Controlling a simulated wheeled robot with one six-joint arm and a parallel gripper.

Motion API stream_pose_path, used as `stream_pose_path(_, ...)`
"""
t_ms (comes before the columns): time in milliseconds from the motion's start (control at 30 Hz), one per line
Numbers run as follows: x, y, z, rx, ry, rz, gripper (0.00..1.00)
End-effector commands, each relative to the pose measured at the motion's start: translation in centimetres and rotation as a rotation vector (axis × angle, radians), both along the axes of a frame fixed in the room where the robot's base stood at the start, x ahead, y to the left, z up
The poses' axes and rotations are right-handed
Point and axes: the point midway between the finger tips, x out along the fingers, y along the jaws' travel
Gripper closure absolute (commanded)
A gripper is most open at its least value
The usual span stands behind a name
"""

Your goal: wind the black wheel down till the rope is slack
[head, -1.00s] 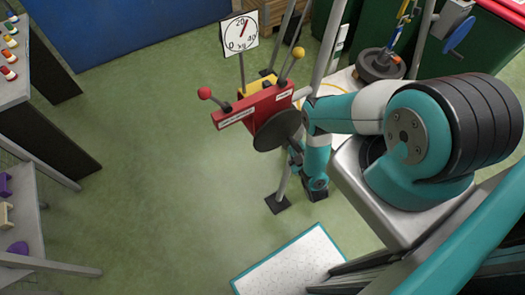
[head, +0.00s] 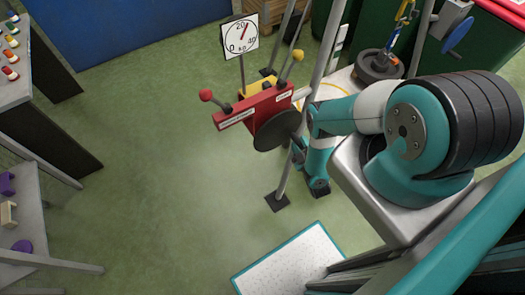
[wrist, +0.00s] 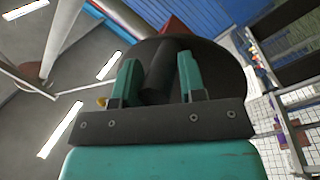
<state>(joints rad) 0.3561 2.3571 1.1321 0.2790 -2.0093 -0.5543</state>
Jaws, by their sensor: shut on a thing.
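The black wheel (head: 275,130) is a dark disc on the near face of a red box (head: 252,107). In the wrist view, the wheel (wrist: 220,70) fills the space beyond my fingers, and its black handle (wrist: 161,72) sticks out between them. My gripper (wrist: 158,82) is shut on that handle. In the head view my gripper (head: 299,150) is at the wheel's right edge, partly hidden by my arm. A black round weight (head: 379,65) is at the upper right, below a yellow and blue hanging part (head: 402,22). I cannot make out whether the rope is slack.
A dial gauge marked kg (head: 240,37) stands behind the red box. Two levers with red (head: 206,95) and yellow (head: 298,55) knobs rise beside it. A grey post (head: 284,180) stands near my gripper. The green floor to the left is clear.

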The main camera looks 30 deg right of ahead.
Motion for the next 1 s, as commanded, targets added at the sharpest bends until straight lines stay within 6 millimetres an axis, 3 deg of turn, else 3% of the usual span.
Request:
stream_pose_path(633, 0.2, -1.1, 1.8, -0.196, -0.011, 0.000, 1.00)
stream_pose_path(1000, 0.2, -1.2, 1.8, -0.211, -0.012, 0.001, 1.00)
